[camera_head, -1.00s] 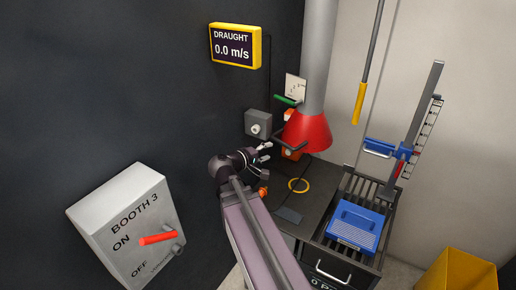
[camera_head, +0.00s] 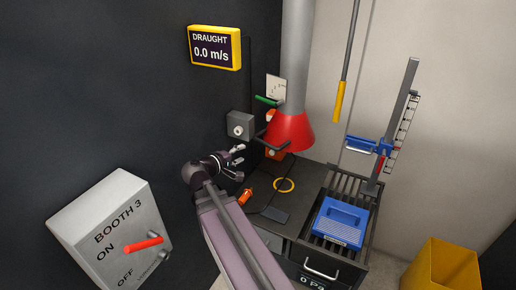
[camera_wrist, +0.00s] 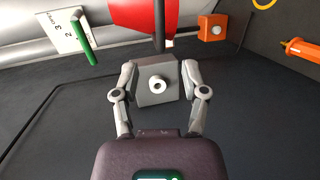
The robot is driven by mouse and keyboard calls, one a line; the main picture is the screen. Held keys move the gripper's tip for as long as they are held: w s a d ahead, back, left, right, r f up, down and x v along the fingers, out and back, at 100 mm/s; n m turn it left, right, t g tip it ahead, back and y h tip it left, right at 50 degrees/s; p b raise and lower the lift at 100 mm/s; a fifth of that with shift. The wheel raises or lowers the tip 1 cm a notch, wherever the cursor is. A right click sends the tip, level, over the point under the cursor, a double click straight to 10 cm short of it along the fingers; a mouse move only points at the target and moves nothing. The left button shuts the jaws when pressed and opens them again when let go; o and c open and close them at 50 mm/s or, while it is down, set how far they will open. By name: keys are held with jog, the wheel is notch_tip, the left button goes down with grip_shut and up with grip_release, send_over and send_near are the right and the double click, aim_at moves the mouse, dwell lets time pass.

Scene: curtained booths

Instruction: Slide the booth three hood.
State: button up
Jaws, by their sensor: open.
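The booth three hood is a red cone (camera_head: 289,131) on a grey duct (camera_head: 297,60), above the dark worktop. A dark handle bar (camera_head: 268,128) sticks out from its left side. The red hood (camera_wrist: 145,14) and a dark bar (camera_wrist: 159,22) also show at the top of the wrist view. My gripper (camera_head: 239,160) is open, left of and below the hood, apart from it. In the wrist view my gripper's open fingers (camera_wrist: 160,75) frame a grey box with a round white knob (camera_wrist: 157,85); no contact is clear. A green lever (camera_head: 266,100) sits beside a marked plate (camera_head: 277,88) left of the duct.
The Booth 3 switch box (camera_head: 110,235) with a red lever is on the dark wall at left. A draught display (camera_head: 215,48) reads 0.0 m/s. A blue tray (camera_head: 340,222) sits on a slatted rack at right. A yellow bin (camera_head: 440,268) stands lower right.

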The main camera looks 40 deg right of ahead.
aim_at(264, 144)
jog(key=shift+d, duration=0.2)
jog(key=shift+b+x, duration=1.45)
jog(key=shift+x, duration=5.25)
